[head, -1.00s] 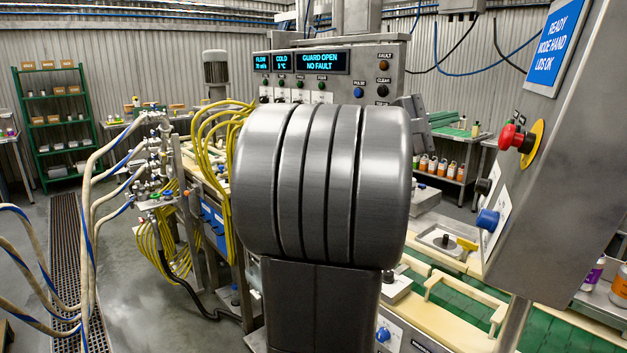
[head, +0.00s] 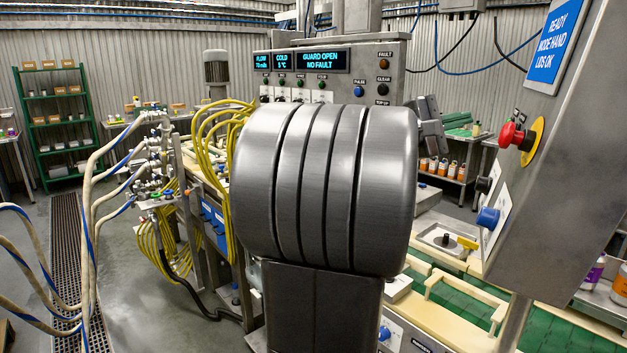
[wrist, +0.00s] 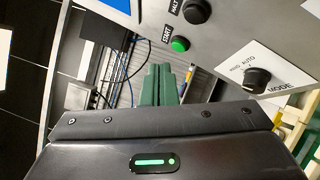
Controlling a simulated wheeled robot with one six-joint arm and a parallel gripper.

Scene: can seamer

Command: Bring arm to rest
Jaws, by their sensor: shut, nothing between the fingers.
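My gripper (wrist: 160,72) shows in the wrist view as green fingers close together, shut and empty. Its dark body with a green light fills the bottom of that view. In the head view my large grey arm link fills the middle, and a dark grey part of my arm juts out behind it at the right. In the wrist view a control panel is above and right of the fingers, with a green START button (wrist: 180,44), a black HALT button (wrist: 197,11) and a MODE knob (wrist: 257,80). The fingers appear apart from them.
A tilted panel box (head: 560,170) with a red emergency button (head: 512,135) and a blue button (head: 488,218) stands close at the right. The seamer's display (head: 322,61) reads guard open, no fault. Hoses (head: 95,200) hang at the left. A green conveyor (head: 470,305) is at lower right.

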